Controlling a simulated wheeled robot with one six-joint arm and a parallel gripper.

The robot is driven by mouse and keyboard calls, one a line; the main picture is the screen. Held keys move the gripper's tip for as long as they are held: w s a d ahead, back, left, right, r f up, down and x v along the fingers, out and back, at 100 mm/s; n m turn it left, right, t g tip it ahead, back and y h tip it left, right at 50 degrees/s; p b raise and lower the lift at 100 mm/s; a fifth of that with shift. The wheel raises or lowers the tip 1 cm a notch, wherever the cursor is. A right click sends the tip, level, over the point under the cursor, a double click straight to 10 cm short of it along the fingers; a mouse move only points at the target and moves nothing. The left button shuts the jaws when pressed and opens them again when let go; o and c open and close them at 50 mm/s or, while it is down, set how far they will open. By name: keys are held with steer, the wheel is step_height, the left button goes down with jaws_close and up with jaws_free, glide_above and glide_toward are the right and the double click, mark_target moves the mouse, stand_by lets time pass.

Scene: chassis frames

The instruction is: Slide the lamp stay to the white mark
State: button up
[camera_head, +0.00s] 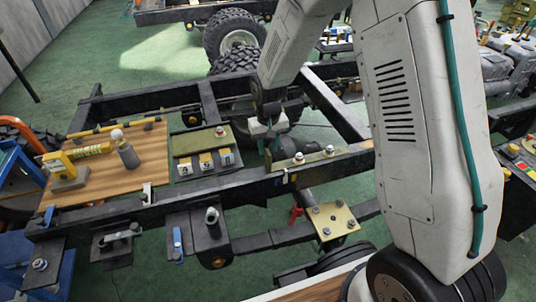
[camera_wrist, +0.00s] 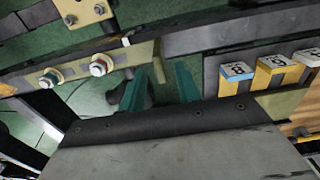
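A tan-olive plate with two bolts, which looks like the lamp stay (camera_head: 312,158), lies along the near chassis rail in the head view. The wrist view shows this plate (camera_wrist: 75,73) at upper left, its two bolt heads upright. A small white patch, possibly the white mark (camera_wrist: 126,41), shows on the rail edge just right of the plate in the wrist view. My gripper (camera_head: 272,150) hangs at the rail, just left of the plate. Contact with the plate cannot be told.
A tray with numbered blocks (camera_head: 206,161) stands left of my gripper. A wooden board (camera_head: 105,185) carries a yellow tool (camera_head: 68,170) and a grey bottle-shaped object (camera_head: 127,153). A bolted tan plate (camera_head: 332,221) sits below the rail. Green floor shows inside the chassis.

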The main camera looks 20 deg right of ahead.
steer(key=shift+r, duration=1.45)
steer(key=shift+s, duration=0.1)
steer(key=s+d+r, duration=0.2)
steer(key=s+r, duration=0.6)
steer(key=s, duration=0.3)
steer(key=s+d+r+t, duration=0.1)
steer(key=s+d+r, duration=0.1)
steer(key=s+r, duration=0.6)
steer(key=s+d+r, duration=0.2)
steer(key=s+r, duration=0.5)
steer(key=s, duration=0.6)
steer(key=shift+s+r, duration=0.35)
steer(key=shift+r, duration=0.05)
steer(key=shift+d, duration=0.1)
